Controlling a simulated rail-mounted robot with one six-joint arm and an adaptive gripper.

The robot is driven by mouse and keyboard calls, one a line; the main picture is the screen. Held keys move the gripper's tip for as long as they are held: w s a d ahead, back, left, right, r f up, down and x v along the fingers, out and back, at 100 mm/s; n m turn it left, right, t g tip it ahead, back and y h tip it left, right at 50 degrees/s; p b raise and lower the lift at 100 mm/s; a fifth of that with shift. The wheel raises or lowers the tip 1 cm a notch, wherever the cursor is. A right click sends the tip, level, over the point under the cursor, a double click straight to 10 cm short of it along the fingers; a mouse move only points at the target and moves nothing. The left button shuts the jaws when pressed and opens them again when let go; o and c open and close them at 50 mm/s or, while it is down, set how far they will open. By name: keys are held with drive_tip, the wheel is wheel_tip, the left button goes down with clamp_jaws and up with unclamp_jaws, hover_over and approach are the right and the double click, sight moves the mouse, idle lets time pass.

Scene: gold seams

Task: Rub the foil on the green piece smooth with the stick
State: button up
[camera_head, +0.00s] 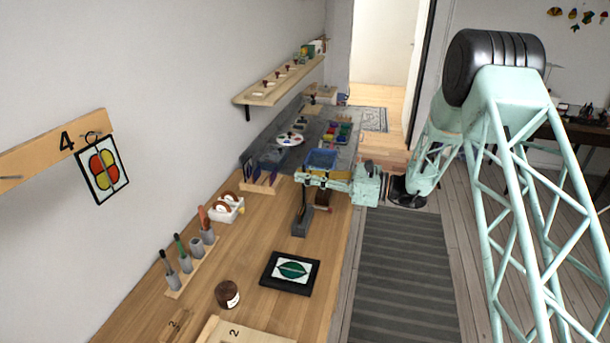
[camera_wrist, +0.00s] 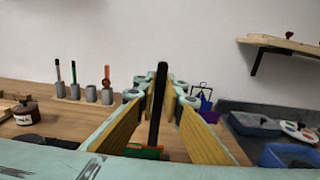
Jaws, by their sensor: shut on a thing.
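The green piece (camera_head: 292,269), a leaf shape on a white panel in a black frame, lies flat on the wooden bench in the head view. My gripper (camera_head: 308,181) is above the bench, farther back than the piece. It is shut on a dark upright stick (camera_wrist: 157,110), seen between the yellow finger pads in the wrist view. The stick (camera_head: 303,202) reaches down to a dark grey block (camera_head: 301,222); I cannot tell whether they touch. The stick is apart from the green piece. Foil smoothness is too small to judge.
A tool rack (camera_head: 192,264) with several grey cups stands at the left; one cup looks empty. A brown jar (camera_head: 227,294), a white holder (camera_head: 227,208) and a blue tray (camera_head: 321,160) are nearby. A wall shelf (camera_head: 280,82) is farther back.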

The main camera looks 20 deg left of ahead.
drive_tip(key=shift+s+d, duration=0.1)
drive_tip(key=shift+s, duration=1)
idle(0.6)
drive_tip(key=shift+s, duration=0.35)
drive_tip(key=shift+s, duration=0.3)
drive_tip(key=shift+s, duration=0.4)
drive_tip(key=shift+s, duration=0.15)
idle(0.5)
drive_tip(key=shift+s+d, duration=0.1)
drive_tip(key=shift+s, duration=0.35)
drive_tip(key=shift+r, duration=0.1)
drive_tip(key=shift+r+p, duration=1.35)
drive_tip(key=shift+r, duration=1.55)
